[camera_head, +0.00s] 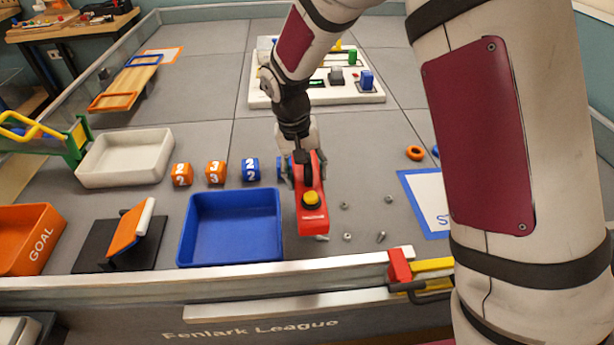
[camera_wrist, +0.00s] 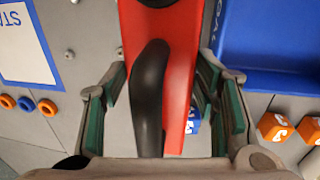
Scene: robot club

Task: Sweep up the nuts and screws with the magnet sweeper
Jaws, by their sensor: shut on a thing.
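The red magnet sweeper (camera_head: 313,222) has a yellow button on top and a black handle (camera_wrist: 151,90). My gripper (camera_head: 303,168) is shut on it, one finger on each side. The sweeper is over the grey floor, just right of the blue tray (camera_head: 230,254); I cannot tell whether it touches the floor. Small metal nuts (camera_head: 347,237) and a screw (camera_head: 381,237) lie loose to its right, several pieces in all. A bright piece (camera_head: 322,238) shows at the sweeper's front end; whether it clings is unclear.
A field wall (camera_head: 300,270) runs along the front. The white-and-blue start mat (camera_head: 428,200) lies right. Numbered blocks (camera_head: 215,172) stand behind the empty-looking blue tray. A white bin (camera_head: 125,158) and a black stand with an orange flap (camera_head: 127,232) are left. Orange rings (camera_head: 415,153) lie at right.

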